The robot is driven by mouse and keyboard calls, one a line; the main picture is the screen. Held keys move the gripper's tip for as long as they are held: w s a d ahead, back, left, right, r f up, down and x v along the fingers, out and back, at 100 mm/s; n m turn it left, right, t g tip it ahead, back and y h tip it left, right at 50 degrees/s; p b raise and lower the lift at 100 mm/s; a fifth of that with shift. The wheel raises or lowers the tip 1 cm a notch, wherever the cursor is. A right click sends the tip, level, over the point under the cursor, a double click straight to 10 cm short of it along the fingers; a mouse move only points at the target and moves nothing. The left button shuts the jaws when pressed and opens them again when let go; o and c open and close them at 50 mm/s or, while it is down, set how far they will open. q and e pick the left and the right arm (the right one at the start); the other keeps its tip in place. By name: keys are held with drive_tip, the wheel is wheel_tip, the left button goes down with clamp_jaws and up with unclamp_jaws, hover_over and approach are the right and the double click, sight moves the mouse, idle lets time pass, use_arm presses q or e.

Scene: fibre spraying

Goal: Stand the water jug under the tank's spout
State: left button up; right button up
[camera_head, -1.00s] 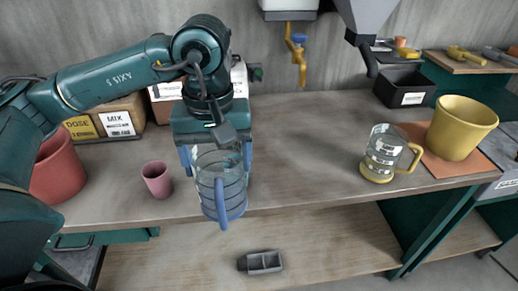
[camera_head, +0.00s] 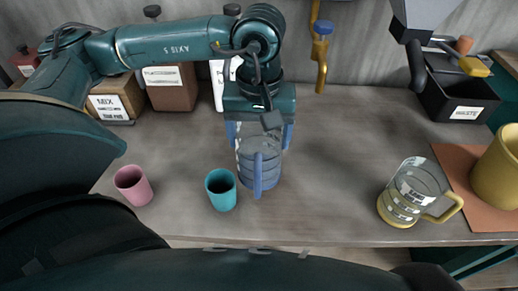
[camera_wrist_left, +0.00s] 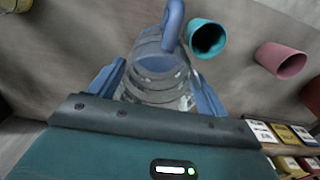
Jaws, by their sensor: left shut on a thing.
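The water jug (camera_head: 259,166) is clear with blue bands, a blue base and a blue handle facing me. My left gripper (camera_head: 259,135) is shut on it, one blue finger on each side. The jug is upright; I cannot tell whether its base touches the table. In the left wrist view the jug (camera_wrist_left: 160,75) sits between the fingers. The spout (camera_head: 321,70) is a brass tap with a blue knob, at the back wall, to the right of and beyond the jug. The tank is out of view above. My right gripper is not in view.
A teal cup (camera_head: 221,189) stands just left of the jug, with a pink cup (camera_head: 133,185) farther left. A yellow-handled measuring jug (camera_head: 414,192) and a yellow pot (camera_head: 499,167) stand right. Boxes (camera_head: 170,87) line the back left. The table between jug and tap is clear.

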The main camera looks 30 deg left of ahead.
use_arm(q)
drive_tip(key=shift+w+f, duration=0.1)
drive_tip(key=shift+f, duration=2.65)
drive_tip(key=o, duration=0.8)
drive_tip(key=shift+f, duration=0.1)
drive_tip(key=o, duration=0.5)
